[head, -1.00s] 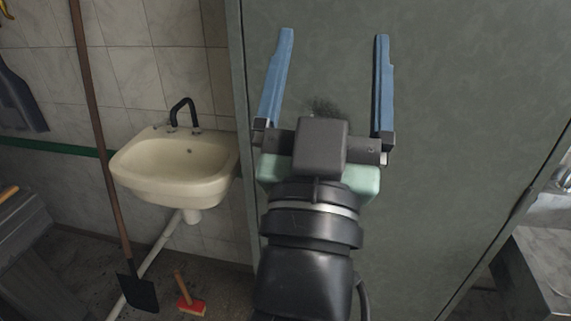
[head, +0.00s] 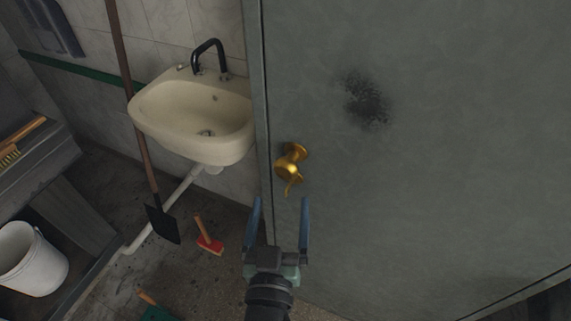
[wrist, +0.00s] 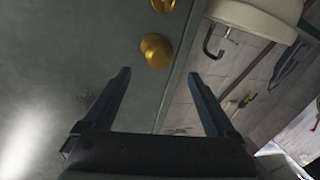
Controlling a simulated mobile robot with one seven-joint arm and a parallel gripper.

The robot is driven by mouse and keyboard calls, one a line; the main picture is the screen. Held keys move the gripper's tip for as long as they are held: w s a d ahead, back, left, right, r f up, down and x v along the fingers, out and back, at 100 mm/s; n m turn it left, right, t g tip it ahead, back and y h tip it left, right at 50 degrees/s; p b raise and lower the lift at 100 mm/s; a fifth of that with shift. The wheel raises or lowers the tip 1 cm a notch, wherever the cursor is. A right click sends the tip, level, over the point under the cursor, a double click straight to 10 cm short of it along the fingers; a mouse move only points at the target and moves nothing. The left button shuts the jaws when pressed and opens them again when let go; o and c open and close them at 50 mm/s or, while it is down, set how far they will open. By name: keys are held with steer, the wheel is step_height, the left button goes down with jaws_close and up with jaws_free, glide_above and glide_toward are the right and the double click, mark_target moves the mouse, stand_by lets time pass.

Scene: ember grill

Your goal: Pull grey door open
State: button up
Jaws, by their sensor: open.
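The grey door (head: 420,150) fills the right of the head view and looks shut, with a dark smudge on its face. A brass knob (head: 291,163) is on the door near its left edge, with a small curved brass piece below it. My gripper (head: 279,204) is open and empty, below the knob in the head view. In the wrist view the knob (wrist: 156,50) is beyond the open fingers (wrist: 158,74), towards the left one and not touched. A second brass piece (wrist: 163,4) is cut off at the top edge there.
A cream sink (head: 195,115) with a black tap is on the wall left of the door. A long-handled shovel (head: 163,224) leans beside it. A red brush (head: 209,244) is on the floor, and a white bucket (head: 32,260) is at far left.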

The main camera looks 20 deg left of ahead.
mark_target(286, 174)
steer(key=p+x, duration=0.2)
steer(key=x, duration=0.8)
steer(key=shift+d, duration=0.1)
jaws_close()
